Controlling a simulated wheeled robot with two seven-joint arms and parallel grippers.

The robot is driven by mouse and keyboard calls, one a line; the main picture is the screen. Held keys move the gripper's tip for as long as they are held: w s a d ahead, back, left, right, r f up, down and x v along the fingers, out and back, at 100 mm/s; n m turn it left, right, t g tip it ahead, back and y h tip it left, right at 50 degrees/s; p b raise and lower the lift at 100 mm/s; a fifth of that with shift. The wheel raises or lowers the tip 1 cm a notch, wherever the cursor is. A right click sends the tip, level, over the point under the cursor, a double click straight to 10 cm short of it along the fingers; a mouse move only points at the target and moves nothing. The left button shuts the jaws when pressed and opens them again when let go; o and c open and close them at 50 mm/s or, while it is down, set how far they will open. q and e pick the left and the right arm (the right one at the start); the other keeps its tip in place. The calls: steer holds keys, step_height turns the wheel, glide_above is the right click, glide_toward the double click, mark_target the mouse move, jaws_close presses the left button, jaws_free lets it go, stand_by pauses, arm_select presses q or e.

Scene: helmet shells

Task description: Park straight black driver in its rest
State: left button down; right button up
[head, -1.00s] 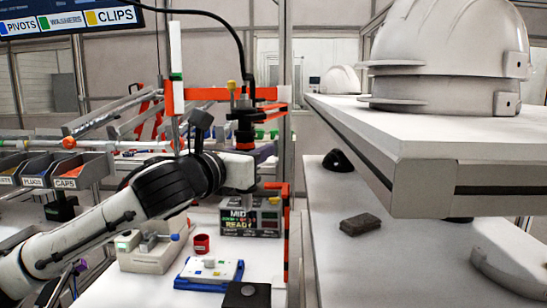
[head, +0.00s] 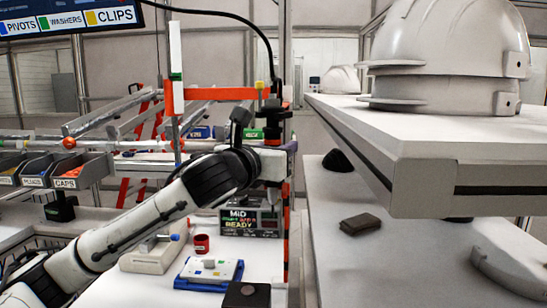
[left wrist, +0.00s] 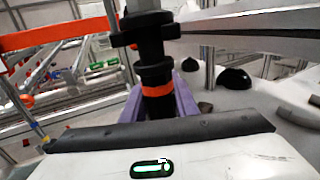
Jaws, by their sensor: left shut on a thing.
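The straight black driver (head: 272,118) stands upright at the orange frame in the head view, with a black cable running to its top. My left gripper (head: 275,168) is shut on it low on its body. In the left wrist view the driver (left wrist: 156,72) shows an orange ring, with the purple fingers of my left gripper (left wrist: 158,96) on both sides of it. I cannot make out the rest with certainty. My right gripper is not in view.
An orange frame (head: 215,94) stands close beside the driver. A white shelf (head: 400,128) with helmet shells (head: 445,60) juts out to the right. Below are a display box (head: 250,222), a red cup (head: 201,243) and a blue-and-white fixture (head: 208,270). Parts bins (head: 70,183) are at left.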

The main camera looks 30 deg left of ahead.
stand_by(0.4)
arm_select(q)
steer(key=c, duration=0.6)
jaws_free()
steer(key=shift+w, duration=0.1)
steer(key=shift+o, duration=0.2)
steer(key=s+d, duration=0.1)
steer(key=s, duration=1)
steer(key=shift+s, duration=0.1)
